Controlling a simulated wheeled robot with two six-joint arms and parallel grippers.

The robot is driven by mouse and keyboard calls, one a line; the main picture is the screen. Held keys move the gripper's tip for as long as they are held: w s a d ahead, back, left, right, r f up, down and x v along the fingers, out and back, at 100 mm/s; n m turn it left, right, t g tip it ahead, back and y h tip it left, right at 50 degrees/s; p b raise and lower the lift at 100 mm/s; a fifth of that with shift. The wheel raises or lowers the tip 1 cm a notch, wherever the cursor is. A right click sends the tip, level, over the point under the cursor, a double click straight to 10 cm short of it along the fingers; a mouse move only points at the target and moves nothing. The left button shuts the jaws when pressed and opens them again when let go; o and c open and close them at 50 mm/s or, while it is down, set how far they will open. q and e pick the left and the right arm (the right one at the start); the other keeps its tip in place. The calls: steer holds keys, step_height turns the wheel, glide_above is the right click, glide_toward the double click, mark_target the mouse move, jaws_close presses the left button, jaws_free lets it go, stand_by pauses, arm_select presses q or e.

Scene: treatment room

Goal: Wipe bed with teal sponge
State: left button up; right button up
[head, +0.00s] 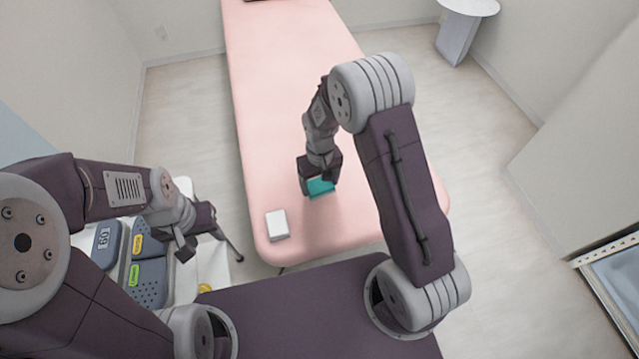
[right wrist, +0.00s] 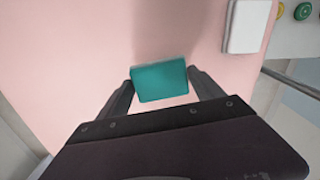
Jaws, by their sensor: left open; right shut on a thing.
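The teal sponge (head: 321,187) is at the near part of the pink bed (head: 285,85), held in my right gripper (head: 318,182). In the right wrist view the sponge (right wrist: 160,83) sits between the two fingers of the right gripper (right wrist: 163,90), against the pink bed surface (right wrist: 60,60). I cannot tell for sure whether it touches the bed. My left gripper (head: 207,243) is open and empty, beside the bed at the left, over the side of a white cart.
A white box (head: 277,224) lies on the bed's near left corner, also in the right wrist view (right wrist: 249,25). The white cart (head: 186,285) at left holds blue-grey containers (head: 148,270) and a yellow item (head: 205,288). A round white side table (head: 468,7) stands far right. Most of the bed is clear.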

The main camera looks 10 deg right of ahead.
steer(key=shift+r+p, duration=1.5)
steer(key=shift+r, duration=0.45)
steer(key=shift+f, duration=0.1)
